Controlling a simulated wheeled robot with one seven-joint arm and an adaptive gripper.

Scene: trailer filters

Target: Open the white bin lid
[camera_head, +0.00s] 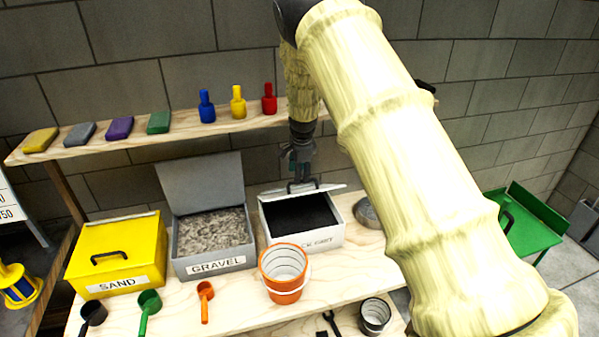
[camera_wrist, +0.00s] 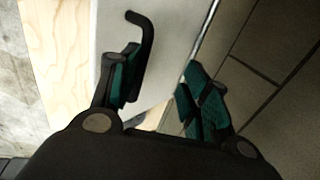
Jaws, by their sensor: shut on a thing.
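The white bin (camera_head: 340,236) stands on the bench between the gravel bin and my arm, and dark contents show inside it. Its white lid (camera_head: 326,188) is raised at the back and seen nearly edge-on. The lid fills the middle of the wrist view (camera_wrist: 176,45), with its dark handle (camera_wrist: 146,40) at upper left. My gripper (camera_head: 298,177) is above the bin's back edge. In the wrist view my gripper (camera_wrist: 162,88) has one finger on the handle side and the other past the lid's edge, shut on the lid. The exact contact is partly hidden.
A grey gravel bin (camera_head: 177,240) with its lid up and a closed yellow sand bin (camera_head: 150,240) stand to the left. An orange bucket (camera_head: 285,290) is in front of the white bin. A shelf (camera_head: 185,136) with bottles and blocks runs behind.

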